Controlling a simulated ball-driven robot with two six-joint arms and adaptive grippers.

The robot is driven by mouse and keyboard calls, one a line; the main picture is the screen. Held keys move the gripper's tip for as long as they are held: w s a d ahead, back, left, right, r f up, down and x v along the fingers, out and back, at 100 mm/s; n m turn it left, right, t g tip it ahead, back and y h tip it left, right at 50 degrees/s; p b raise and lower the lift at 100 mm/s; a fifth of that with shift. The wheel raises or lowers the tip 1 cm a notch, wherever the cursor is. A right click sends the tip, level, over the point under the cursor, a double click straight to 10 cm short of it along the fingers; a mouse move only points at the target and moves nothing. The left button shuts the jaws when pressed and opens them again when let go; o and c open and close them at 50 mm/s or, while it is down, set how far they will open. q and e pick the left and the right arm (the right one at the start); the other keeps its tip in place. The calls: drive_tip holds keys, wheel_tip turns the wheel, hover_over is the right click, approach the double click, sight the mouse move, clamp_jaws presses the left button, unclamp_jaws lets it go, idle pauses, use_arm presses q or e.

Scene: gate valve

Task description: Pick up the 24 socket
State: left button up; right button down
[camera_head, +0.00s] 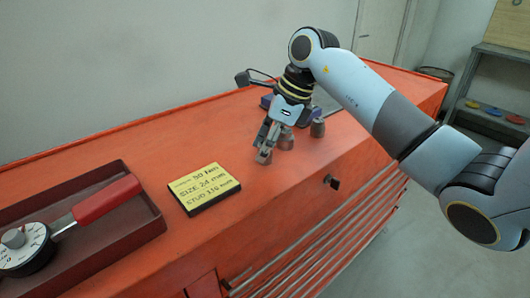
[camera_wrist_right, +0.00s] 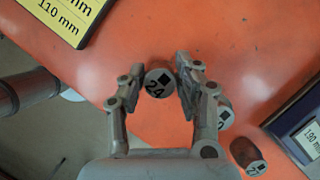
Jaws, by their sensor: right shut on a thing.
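The 24 socket (camera_wrist_right: 158,83) is a grey cylinder with a dark square hole and "24" on its top. In the right wrist view it sits between the two fingers of my right gripper (camera_wrist_right: 156,78), which is shut on it. In the head view my right gripper (camera_head: 266,148) points down at the orange bench top, and the socket is largely hidden by the fingers. Whether the socket touches the bench is hard to tell. My left gripper is not in view.
Two other grey sockets stand right of the gripper, one close (camera_head: 287,139) and one farther (camera_head: 317,128). A yellow note (camera_head: 205,188) reading "SIZE 24 mm" lies on the orange bench (camera_head: 230,135). A dark red tray (camera_head: 150,224) at left holds a red-handled torque wrench (camera_head: 105,200).

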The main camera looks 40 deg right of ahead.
drive_tip(key=shift+r, duration=0.15)
drive_tip(key=shift+r, duration=0.25)
drive_tip(key=r, duration=0.1)
drive_tip(key=r+b, duration=0.1)
drive_tip(key=r, duration=0.1)
drive_tip(key=shift+s+d+r, duration=0.1)
drive_tip(key=shift+d+r, duration=0.1)
drive_tip(key=shift+r, duration=0.05)
drive_tip(key=s+d+r+b, duration=0.2)
drive_tip(key=s+d+r, duration=0.4)
drive_tip(key=s+d, duration=0.1)
drive_tip(key=shift+s+r, duration=0.4)
drive_tip(key=shift+s, duration=0.3)
